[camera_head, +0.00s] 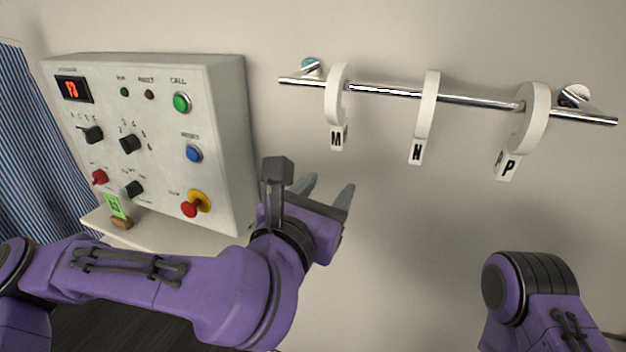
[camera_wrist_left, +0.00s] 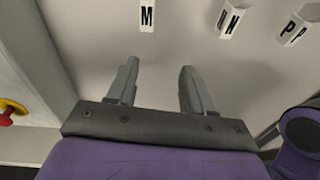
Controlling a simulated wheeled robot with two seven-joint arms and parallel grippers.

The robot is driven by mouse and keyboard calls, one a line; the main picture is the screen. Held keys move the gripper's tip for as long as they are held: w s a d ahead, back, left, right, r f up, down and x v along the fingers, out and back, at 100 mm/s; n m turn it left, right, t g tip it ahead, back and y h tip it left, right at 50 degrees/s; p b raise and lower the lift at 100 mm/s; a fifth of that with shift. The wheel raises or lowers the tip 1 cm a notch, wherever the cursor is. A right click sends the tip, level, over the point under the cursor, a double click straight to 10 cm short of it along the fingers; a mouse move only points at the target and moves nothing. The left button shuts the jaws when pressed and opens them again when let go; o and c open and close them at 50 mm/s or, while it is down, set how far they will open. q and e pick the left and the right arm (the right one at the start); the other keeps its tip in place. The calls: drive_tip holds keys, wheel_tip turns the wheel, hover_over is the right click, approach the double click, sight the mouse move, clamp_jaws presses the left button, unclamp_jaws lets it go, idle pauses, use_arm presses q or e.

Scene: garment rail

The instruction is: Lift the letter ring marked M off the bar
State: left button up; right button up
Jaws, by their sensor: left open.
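The white letter ring marked M (camera_head: 338,98) hangs on the chrome bar (camera_head: 389,90) near its left end, with its letter tab pointing down. The M tab also shows at the top of the left wrist view (camera_wrist_left: 147,14). My left gripper (camera_head: 328,188) is open and empty, below the M ring and apart from it. In the left wrist view its two fingers (camera_wrist_left: 158,75) stand apart with only wall between them. My right arm shows at the lower right of the head view, but its gripper is not in view.
White rings marked N (camera_head: 427,110) and P (camera_head: 530,120) hang further right on the bar. A control panel (camera_head: 225,130) with knobs and buttons is on the wall to the left, close to my left arm. A striped curtain (camera_head: 40,150) hangs at far left. Wall below the rings is clear.

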sight(336, 137)
use_arm(q)
wheel_tip(336, 137, up, 4)
drive_tip(key=a+n+t, duration=0.1)
drive_tip(key=a+n, duration=0.1)
drive_tip(key=x, duration=0.4)
drive_tip(key=p+x, duration=0.1)
drive_tip(key=x, duration=0.4)
drive_tip(key=p+x, duration=0.1)
drive_tip(key=x, duration=0.3)
drive_tip(key=shift+w+f, duration=0.3)
drive_tip(key=shift+c, duration=0.3)
clamp_jaws()
drive_tip(key=shift+r, duration=0.15)
idle(0.6)
drive_tip(key=shift+r+p, duration=0.75)
drive_tip(key=shift+r, duration=0.65)
